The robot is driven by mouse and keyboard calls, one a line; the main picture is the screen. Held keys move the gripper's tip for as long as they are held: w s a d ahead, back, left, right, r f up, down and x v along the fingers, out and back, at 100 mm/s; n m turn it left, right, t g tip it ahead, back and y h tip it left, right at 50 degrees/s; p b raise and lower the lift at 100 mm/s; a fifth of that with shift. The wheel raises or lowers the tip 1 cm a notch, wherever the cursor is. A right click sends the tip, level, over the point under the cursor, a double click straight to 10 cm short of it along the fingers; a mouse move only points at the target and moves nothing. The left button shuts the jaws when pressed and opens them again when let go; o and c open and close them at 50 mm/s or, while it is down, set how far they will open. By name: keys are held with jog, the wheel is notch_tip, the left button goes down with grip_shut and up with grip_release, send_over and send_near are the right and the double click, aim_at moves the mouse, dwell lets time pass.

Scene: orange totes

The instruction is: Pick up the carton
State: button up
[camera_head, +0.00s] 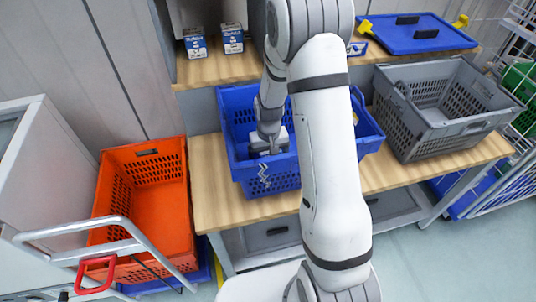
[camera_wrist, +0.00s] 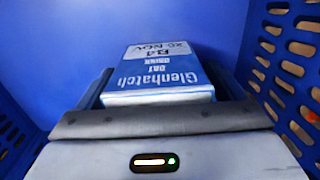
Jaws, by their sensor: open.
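The blue and white carton (camera_wrist: 165,72), marked Glenhatch Oat Drink, lies inside the blue crate (camera_head: 260,178). The crate's blue floor and slotted walls (camera_wrist: 285,60) surround it in the wrist view. My gripper (camera_head: 268,145) reaches down into the crate; in the wrist view it (camera_wrist: 163,92) is open, with dark finger parts at the left and right of the carton. The near part of the carton is hidden behind the gripper's edge. I cannot tell whether the fingers touch it. In the head view, my arm and the crate wall hide this carton.
The blue crate stands on a wooden shelf (camera_head: 215,205). A grey crate (camera_head: 445,125) stands to its right. An orange tote (camera_head: 150,205) and a metal-framed cart (camera_head: 85,240) are at left.

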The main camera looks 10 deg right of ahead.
jog(key=shift+c, duration=0.3)
jog(key=c, duration=1.2)
